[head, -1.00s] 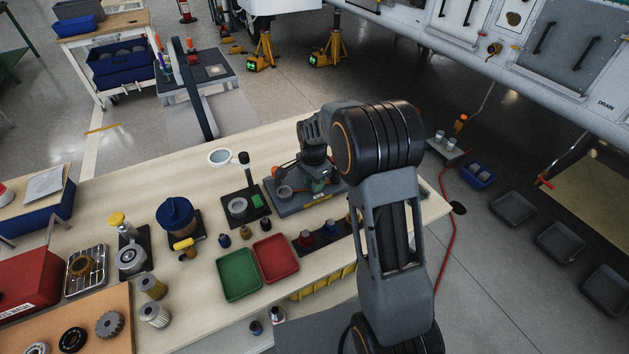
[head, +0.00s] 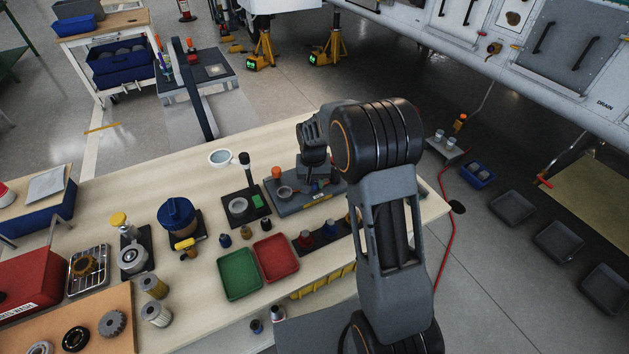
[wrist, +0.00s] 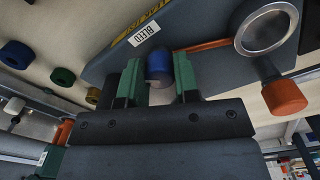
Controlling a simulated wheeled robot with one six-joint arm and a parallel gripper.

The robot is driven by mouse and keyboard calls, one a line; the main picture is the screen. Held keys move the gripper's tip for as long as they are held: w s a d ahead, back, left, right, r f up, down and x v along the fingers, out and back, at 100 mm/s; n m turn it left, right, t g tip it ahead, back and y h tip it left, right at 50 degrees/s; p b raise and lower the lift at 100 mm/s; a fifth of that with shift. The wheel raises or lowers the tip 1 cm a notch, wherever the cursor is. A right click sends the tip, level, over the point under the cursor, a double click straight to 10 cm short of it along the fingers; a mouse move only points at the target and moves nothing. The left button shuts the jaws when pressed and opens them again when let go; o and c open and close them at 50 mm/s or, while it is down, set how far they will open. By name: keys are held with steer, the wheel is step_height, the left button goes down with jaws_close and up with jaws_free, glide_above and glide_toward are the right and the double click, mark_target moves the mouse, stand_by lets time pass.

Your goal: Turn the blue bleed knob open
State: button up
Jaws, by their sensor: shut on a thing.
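The blue bleed knob (wrist: 158,66) sits between the green-padded fingers of my gripper (wrist: 158,86) in the wrist view, beside the white BLEED label (wrist: 146,34). My gripper is shut on it. The knob belongs to a dark grey fixture (head: 290,207) on the bench, which also carries an orange knob (head: 276,172) and a metal ring (head: 285,191). The orange knob (wrist: 285,96) and ring (wrist: 268,30) show at right in the wrist view. In the head view my wrist (head: 317,168) stands over the fixture and hides part of it.
Left of the fixture stands a black stand (head: 246,205) with an upright post. Nearer lie a green tray (head: 239,274), a red tray (head: 275,258) and a dark rack (head: 323,237) of small bottles. The bench behind the fixture is largely clear.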

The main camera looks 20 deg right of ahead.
mark_target(313, 182)
steer(key=n, duration=0.7)
steer(key=shift+r, duration=0.1)
steer(key=shift+w, duration=0.1)
stand_by(0.5)
steer(key=o, duration=0.6)
steer(key=shift+o, duration=0.2)
step_height(313, 182, up, 14)
steer(key=p, duration=0.1)
steer(key=shift+a, duration=0.1)
stand_by(0.4)
